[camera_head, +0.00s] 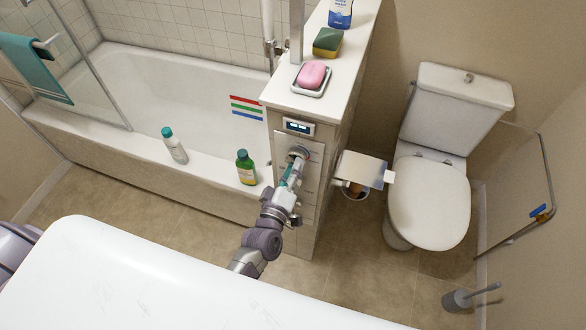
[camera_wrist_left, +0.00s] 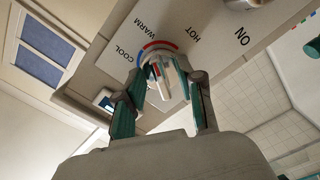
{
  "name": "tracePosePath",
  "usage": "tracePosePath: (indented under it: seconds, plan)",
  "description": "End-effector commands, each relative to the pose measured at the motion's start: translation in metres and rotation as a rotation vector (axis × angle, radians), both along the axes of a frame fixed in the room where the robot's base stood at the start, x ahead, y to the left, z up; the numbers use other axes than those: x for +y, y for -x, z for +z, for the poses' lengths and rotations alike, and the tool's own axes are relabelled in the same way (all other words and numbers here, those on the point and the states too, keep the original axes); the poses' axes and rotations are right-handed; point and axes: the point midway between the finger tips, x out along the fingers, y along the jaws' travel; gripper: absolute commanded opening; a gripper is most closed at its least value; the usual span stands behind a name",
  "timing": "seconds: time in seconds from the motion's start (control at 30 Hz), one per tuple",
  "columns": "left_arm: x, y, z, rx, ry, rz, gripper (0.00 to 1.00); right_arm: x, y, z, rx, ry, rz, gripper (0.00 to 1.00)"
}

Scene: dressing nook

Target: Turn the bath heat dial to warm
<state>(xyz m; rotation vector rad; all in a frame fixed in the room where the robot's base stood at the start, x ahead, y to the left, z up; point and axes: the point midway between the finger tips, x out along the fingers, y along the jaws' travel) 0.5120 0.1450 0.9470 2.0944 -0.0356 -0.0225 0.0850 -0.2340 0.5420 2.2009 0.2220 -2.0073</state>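The bath heat dial (camera_head: 299,152) is a round silver knob on the panel (camera_head: 313,170) at the end of the partition, just below a small display. In the left wrist view the dial (camera_wrist_left: 163,75) has a red and blue ring, with the labels COOL, WARM and HOT around it. Its exact pointer setting is hard to read. My left gripper (camera_head: 291,172) is at the panel. In the wrist view its fingers (camera_wrist_left: 165,92) stand apart, one on each side of the dial; I cannot tell whether they touch it. My right gripper is not in view.
Another metal knob (camera_wrist_left: 240,3) sits by the ON label. The ledge above holds a pink soap (camera_head: 311,74) in a dish, a sponge (camera_head: 327,42) and a bottle. Two bottles (camera_head: 174,145) (camera_head: 245,167) stand on the bathtub rim. A toilet paper holder (camera_head: 362,169) juts out right of the panel.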

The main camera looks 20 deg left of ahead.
Motion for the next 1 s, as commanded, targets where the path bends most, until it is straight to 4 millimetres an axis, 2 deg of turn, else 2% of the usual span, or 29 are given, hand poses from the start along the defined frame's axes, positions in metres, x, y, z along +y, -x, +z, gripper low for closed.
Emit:
tracePosePath:
  seconds: [0.2, 0.33, 0.7, 0.83, 1.0]
  plan:
    - [0.000, 0.001, 0.000, 0.000, 0.000, 0.001, 0.38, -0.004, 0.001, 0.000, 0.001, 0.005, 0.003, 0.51]
    - [0.001, 0.012, -0.001, 0.001, -0.001, 0.000, 0.38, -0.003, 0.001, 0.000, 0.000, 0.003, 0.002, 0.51]
    - [0.003, 0.088, -0.001, 0.003, -0.001, -0.001, 0.38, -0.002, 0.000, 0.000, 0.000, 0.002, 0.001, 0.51]
    - [0.004, 0.107, -0.001, 0.003, -0.001, -0.001, 0.38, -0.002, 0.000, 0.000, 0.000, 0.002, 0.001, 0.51]
    - [0.004, 0.119, 0.000, 0.000, 0.000, -0.001, 0.38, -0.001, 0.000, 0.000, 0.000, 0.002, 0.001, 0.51]
